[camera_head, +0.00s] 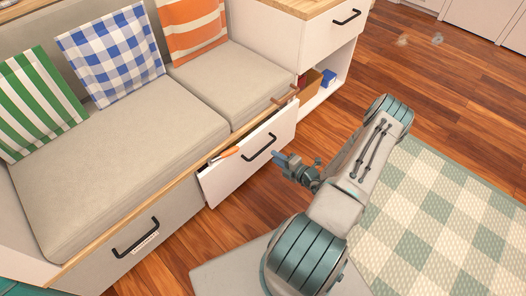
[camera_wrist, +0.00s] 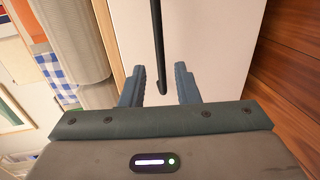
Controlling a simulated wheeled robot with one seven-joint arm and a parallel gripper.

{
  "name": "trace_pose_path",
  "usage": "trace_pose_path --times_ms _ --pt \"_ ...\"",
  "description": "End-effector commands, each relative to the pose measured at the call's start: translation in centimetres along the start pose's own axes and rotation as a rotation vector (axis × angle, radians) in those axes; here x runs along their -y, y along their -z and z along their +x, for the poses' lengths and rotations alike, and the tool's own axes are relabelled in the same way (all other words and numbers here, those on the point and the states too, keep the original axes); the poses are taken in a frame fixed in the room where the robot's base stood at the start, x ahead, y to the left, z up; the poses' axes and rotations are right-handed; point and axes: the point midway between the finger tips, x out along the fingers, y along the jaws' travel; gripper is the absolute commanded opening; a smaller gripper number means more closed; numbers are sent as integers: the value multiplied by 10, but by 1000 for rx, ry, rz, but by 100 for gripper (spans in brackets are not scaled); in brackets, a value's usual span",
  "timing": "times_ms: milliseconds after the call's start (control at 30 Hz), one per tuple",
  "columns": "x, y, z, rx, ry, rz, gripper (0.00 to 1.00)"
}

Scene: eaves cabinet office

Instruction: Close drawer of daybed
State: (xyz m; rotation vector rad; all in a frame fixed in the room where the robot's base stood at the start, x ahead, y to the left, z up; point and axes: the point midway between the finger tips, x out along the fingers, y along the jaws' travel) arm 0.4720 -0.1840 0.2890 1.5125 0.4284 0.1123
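The daybed (camera_head: 110,150) has beige cushions and two front drawers. Its right drawer (camera_head: 220,182) is pulled out partway, with a white front and a black bar handle (camera_head: 260,147). An orange item (camera_head: 224,156) shows inside its top opening. The left drawer (camera_head: 165,251) looks shut. My gripper (camera_head: 280,160) is just in front of the open drawer's front, near the handle.
A white cabinet (camera_head: 325,45) with an open shelf holding a brown box and a blue item stands right of the daybed. A checkered rug (camera_head: 440,215) covers the floor at right.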

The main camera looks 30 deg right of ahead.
Motion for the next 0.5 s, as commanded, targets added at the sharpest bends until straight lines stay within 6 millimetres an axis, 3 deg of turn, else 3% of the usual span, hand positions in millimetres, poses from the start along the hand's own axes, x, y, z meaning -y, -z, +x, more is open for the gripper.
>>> trace_pose_path --times_ms 200,500 --pt "3 0 48 -3 -2 -3 29" --pt "0 0 80 -1 -1 -4 29"
